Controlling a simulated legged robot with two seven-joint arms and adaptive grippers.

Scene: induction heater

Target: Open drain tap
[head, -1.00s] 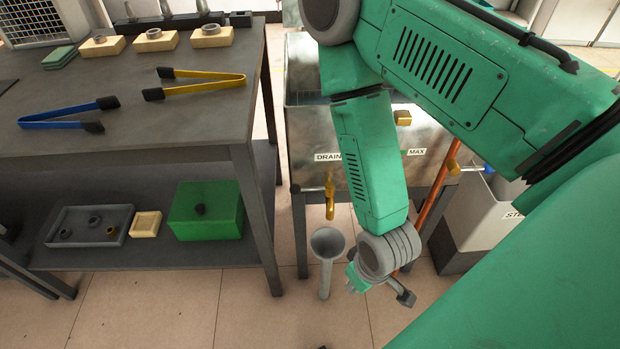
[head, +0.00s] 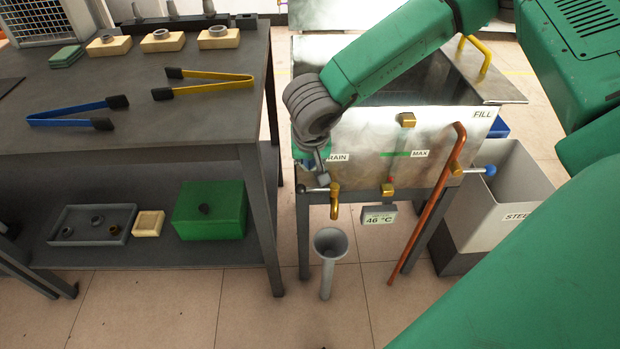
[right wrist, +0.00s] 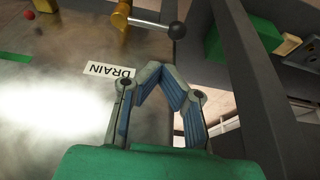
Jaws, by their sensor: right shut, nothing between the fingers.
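The drain tap (head: 335,203) is a brass spout low on the left of the metal tank's front, above a grey funnel (head: 330,243). Its thin lever (head: 316,190) points left, roughly level, and ends in a dark ball. In the right wrist view the lever's dark ball (right wrist: 177,30) and the brass tap body (right wrist: 121,14) show near the top. My right gripper (head: 323,180) is by the DRAIN label, close above the lever in the head view. In the right wrist view its fingers (right wrist: 161,72) are shut and empty, apart from the ball. My left gripper is not in view.
The workbench (head: 200,126) stands close on the left, with blue tongs (head: 75,112) and yellow tongs (head: 205,84) on it. A copper pipe (head: 430,213) and a grey bin (head: 487,215) are to the right.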

